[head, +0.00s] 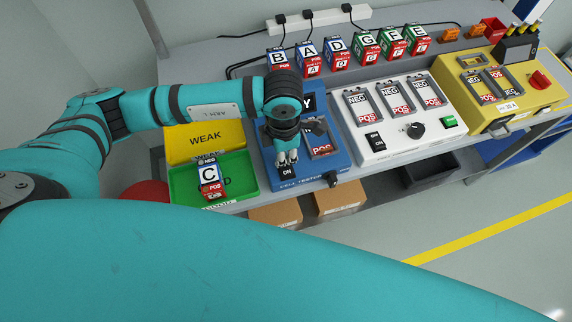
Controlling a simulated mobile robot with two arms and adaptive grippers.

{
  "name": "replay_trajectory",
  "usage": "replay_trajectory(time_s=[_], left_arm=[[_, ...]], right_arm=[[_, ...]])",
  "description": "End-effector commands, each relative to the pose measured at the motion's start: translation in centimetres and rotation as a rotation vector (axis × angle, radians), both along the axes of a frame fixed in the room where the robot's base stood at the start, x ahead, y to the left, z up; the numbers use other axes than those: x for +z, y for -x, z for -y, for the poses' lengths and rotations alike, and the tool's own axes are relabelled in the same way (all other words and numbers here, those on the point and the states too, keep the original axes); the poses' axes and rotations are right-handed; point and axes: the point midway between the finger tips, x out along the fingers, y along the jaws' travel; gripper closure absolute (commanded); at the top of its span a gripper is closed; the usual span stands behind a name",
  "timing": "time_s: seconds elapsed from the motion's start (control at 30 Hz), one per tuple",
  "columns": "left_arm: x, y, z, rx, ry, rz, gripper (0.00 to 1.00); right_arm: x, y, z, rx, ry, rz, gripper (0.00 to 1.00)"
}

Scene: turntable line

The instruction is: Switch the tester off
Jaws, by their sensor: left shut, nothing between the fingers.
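The blue cell tester (336,183) stands on the bench, near the middle of the view. Its black rocker switch (287,172), marked ON, sits at its front left. My left gripper (287,158) is shut and empty, pointing down at the switch. Its fingertips are at or just above the switch's far part; I cannot tell whether they touch. The gripper and wrist hide part of the tester's top and display. An empty cell slot (320,143) marked POS shows right of the gripper. My right gripper is not in view.
A green tray (240,165) holding cell C (209,178) and a yellow WEAK tray (180,153) stand left of the tester. A white charger (372,137) and a yellow unit (540,98) stand to the right. Several lettered cells (335,55) line the back.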

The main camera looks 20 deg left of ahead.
Motion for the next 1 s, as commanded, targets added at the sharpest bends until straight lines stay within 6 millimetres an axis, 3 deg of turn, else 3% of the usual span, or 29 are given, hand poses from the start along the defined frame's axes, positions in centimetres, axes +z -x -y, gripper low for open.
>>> replay_trajectory(time_s=[0.47,1.0], left_arm=[[-0.4,0.0,0.0,0.0,0.0,0.0,1.0],[3.6,0.0,0.0,0.001,-0.001,0.001,1.0]], right_arm=[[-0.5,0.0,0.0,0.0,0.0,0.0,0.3],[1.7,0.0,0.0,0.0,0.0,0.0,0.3]])
